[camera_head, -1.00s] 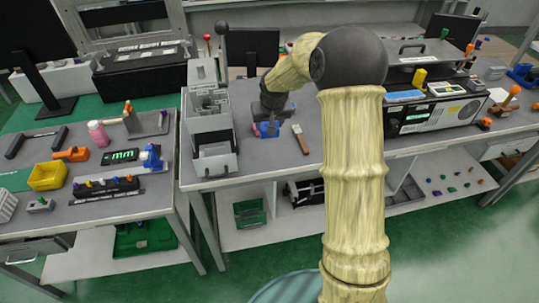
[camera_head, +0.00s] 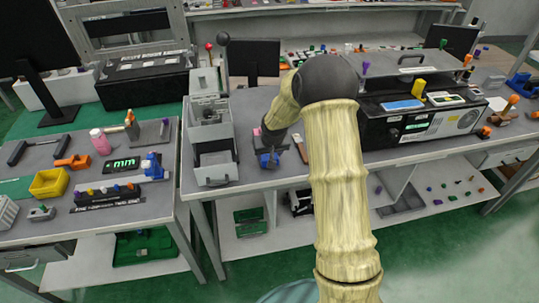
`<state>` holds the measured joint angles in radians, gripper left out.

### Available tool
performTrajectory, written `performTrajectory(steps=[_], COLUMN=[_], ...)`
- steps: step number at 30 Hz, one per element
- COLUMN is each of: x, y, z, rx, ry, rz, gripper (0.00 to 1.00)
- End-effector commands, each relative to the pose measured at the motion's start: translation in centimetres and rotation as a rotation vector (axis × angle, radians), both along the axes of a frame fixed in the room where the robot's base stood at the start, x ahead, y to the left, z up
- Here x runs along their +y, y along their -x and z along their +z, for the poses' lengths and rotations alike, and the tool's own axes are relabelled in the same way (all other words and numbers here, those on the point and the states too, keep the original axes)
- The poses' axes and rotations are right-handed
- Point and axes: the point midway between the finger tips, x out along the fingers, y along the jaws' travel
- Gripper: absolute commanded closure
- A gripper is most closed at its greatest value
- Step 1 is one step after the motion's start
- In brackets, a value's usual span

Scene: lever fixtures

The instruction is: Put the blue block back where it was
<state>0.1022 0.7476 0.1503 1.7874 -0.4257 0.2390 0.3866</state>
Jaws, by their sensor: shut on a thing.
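My gripper (camera_head: 269,164) is shut on the blue block (camera_head: 267,158). It holds the block over the middle bench, near its front edge and right of the grey bin unit. My wrist covers the upper part of the block, and whether the block touches the bench top cannot be told.
The grey bin unit (camera_head: 211,142) stands close on the left. A brush with a brown handle (camera_head: 301,148) lies close on the right, partly behind my arm. A black case (camera_head: 415,120) stands further right. The left bench holds a yellow bin (camera_head: 49,183) and a pink bottle (camera_head: 100,142).

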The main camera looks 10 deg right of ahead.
Motion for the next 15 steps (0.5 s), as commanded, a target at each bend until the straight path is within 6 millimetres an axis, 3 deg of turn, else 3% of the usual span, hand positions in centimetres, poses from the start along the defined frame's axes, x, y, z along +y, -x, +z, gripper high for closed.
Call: performTrajectory(steps=[3,13,14,15], x=[0.03,0.2,0.21,0.22], y=[-0.02,-0.02,0.01,0.0], z=[-0.9,-1.23,-1.21,-1.17], rx=[-0.001,-0.002,-0.001,-0.001], ry=[0.001,0.001,0.001,0.001], rz=[0.003,0.004,0.004,0.004], gripper=[0.8,0.8,0.42,0.34])
